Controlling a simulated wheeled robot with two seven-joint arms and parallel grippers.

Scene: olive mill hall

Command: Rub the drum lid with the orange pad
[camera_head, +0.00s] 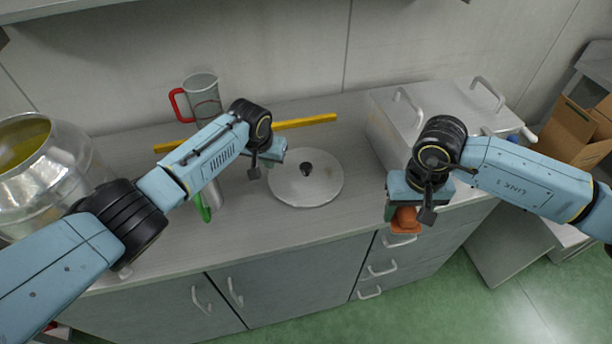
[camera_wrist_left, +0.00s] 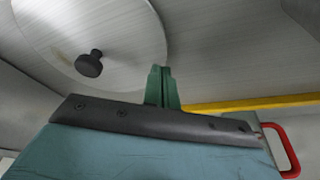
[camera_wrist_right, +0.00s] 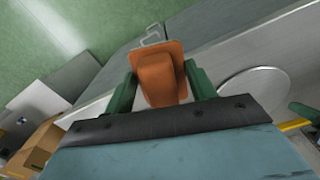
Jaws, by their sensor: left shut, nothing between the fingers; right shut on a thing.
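The drum lid (camera_head: 306,182) is a round grey metal disc with a black knob, lying flat on the counter; it also shows in the left wrist view (camera_wrist_left: 120,25). The orange pad (camera_head: 405,220) is held between the green fingers of my right gripper (camera_wrist_right: 160,85), which is shut on it near the counter's front edge, right of the lid. The pad shows clearly in the right wrist view (camera_wrist_right: 160,72). My left gripper (camera_wrist_left: 162,85) is shut and empty, close to the lid's left upper side. In the head view its fingers are mostly hidden behind the wrist.
A yellow bar (camera_head: 305,122) lies behind the lid. A red-handled jug (camera_head: 202,98) and a green-handled tool (camera_head: 204,207) are at the left. A big metal vessel (camera_head: 45,175) stands far left. A lidded metal container (camera_head: 445,105) stands right. Counter in front of the lid is clear.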

